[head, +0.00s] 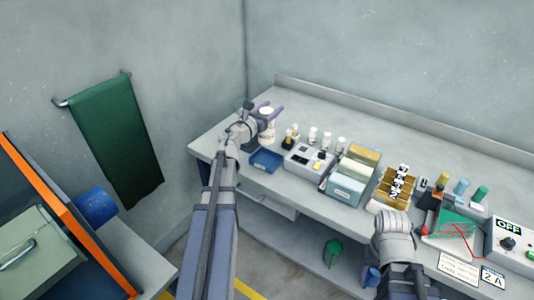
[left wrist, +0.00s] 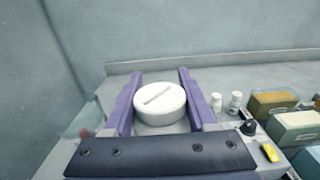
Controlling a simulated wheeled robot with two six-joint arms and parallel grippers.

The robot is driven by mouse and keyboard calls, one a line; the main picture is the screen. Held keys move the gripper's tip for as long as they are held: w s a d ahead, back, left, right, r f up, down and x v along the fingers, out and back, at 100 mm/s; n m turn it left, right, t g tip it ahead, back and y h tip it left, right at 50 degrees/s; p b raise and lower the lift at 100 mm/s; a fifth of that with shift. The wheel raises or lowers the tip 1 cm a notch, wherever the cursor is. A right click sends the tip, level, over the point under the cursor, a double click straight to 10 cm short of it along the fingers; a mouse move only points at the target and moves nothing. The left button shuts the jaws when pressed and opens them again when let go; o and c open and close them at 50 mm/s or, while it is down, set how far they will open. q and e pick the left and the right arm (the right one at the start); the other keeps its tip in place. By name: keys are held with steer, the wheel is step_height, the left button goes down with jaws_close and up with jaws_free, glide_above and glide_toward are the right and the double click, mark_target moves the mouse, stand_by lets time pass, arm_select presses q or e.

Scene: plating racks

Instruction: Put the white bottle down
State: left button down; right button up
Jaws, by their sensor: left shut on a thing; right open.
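The white bottle (head: 267,128) is at the left end of the bench in the head view. In the left wrist view its round white top (left wrist: 160,100) shows between two purple fingers. My left gripper (head: 270,112) is shut on the bottle, which looks upright. Its base is hidden, so I cannot tell whether it touches the bench (head: 216,137). My right gripper (head: 430,212) is open at the right part of the bench, near a green board; its fingers are hard to make out.
A blue tray (head: 266,160) lies just in front of the bottle. To its right are a grey device (head: 308,158), small white bottles (head: 327,139) and a file box (head: 347,185). A raised ledge (head: 380,110) runs along the back. Bare bench lies behind the objects.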

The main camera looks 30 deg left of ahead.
mark_target(267, 138)
arm_select(q)
steer(key=shift+s+f+b, duration=0.1)
steer(key=shift+f+b, duration=0.2)
steer(key=shift+f, duration=0.05)
step_height(267, 138, down, 9)
steer(key=b, duration=0.9)
steer(key=shift+f, duration=0.15)
steer(key=shift+f, duration=0.15)
steer(key=shift+c, duration=1)
jaws_free()
